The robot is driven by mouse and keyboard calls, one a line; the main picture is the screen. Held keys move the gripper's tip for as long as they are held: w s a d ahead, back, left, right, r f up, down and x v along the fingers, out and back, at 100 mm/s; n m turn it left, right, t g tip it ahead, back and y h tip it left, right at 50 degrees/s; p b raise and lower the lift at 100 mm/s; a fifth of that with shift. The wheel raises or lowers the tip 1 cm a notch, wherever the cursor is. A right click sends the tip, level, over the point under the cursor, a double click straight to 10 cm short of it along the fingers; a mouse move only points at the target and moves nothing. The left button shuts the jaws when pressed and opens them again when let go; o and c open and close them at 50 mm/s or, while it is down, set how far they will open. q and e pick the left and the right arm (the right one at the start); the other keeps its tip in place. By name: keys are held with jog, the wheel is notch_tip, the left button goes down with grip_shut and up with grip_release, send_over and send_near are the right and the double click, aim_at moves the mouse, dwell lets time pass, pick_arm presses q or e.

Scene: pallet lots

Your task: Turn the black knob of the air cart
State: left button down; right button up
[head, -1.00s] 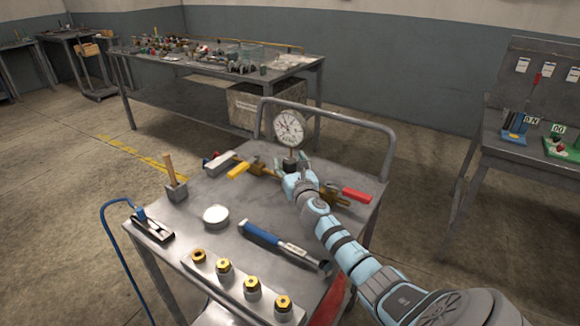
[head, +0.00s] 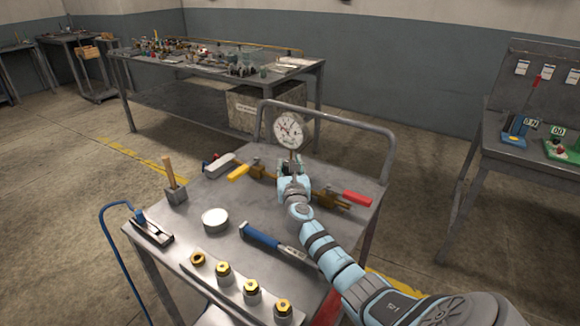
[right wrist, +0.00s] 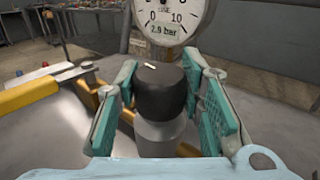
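The black knob (right wrist: 160,90) stands upright on a grey metal stem below the gauge in the right wrist view. A short white mark shows on its top. The round white gauge (head: 289,130) stands at the back of the air cart (head: 195,240); in the right wrist view its face (right wrist: 175,14) carries a label reading 2.9 bar. My right gripper (head: 294,178) is at the knob; in the right wrist view its teal finger pads (right wrist: 160,85) stand on both sides of the knob, with narrow gaps showing. In the head view the gripper largely hides the knob. My left gripper is out of view.
A yellow-handled valve (head: 238,173) and a red-handled valve (head: 356,198) flank the knob. A blue-handled tool (head: 262,237), a white round tin (head: 215,219) and several brass fittings (head: 223,270) lie nearer. The cart's rail (head: 345,121) rises behind.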

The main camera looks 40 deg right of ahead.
jog(key=o, duration=0.5)
jog(key=v, duration=1.2)
jog(key=shift+r, duration=0.1)
